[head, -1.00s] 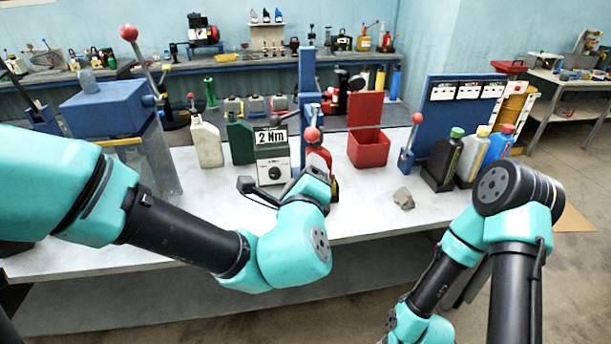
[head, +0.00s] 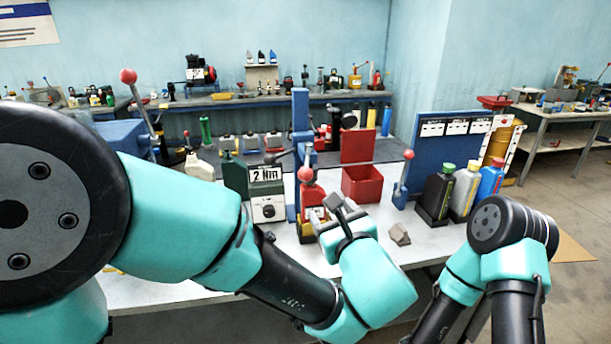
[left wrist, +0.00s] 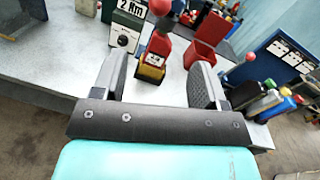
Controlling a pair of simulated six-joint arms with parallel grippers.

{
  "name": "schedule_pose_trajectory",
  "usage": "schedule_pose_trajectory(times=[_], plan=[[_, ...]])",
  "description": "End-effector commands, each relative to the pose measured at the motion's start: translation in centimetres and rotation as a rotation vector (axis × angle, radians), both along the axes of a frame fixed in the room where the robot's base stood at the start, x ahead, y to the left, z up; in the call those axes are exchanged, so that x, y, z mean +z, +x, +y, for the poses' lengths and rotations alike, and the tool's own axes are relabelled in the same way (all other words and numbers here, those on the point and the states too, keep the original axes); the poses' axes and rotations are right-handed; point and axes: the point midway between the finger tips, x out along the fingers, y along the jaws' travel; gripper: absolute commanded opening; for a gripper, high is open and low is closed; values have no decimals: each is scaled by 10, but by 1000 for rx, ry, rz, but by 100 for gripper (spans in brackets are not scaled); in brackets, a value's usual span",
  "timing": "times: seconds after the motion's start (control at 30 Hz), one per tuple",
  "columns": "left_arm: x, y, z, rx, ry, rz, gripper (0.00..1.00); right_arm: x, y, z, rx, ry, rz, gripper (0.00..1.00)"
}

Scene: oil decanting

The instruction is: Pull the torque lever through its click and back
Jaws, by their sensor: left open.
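The green box (head: 268,195) with a "2 Nm" sign and a black dial stands on the bench; it also shows in the left wrist view (left wrist: 125,33). To its right is a red block with a yellow lower part (head: 311,205) and a red ball knob (head: 306,173) above it. A second red-ball lever (head: 404,170) rises from a blue base farther right. I cannot tell which is the torque lever. My left gripper (head: 344,208) is open and empty, in front of the red block, which shows between its fingers (left wrist: 160,72) in the left wrist view. My right gripper is out of view.
A blue post (head: 300,115) and an open red bin (head: 367,184) stand behind. Several bottles (head: 464,188) stand at the right, before a blue panel (head: 425,145). A grey stone-like lump (head: 400,236) lies near the front edge.

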Motion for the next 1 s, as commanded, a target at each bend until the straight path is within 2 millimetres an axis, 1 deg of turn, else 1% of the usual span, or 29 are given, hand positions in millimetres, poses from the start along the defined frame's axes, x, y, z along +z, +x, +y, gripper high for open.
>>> schedule_pose_trajectory(times=[0.37, 0.57, 0.77, 1.0], plan=[[0, 0, -1, 9, 18, 7, 66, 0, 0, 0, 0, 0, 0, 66], [0, 9, 2, 10, 17, 7, 66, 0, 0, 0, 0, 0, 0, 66], [-1, 34, 11, 12, 16, 7, 66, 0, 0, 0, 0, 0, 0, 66], [-1, 73, 24, 12, 16, 7, 66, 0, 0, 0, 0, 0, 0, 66]])
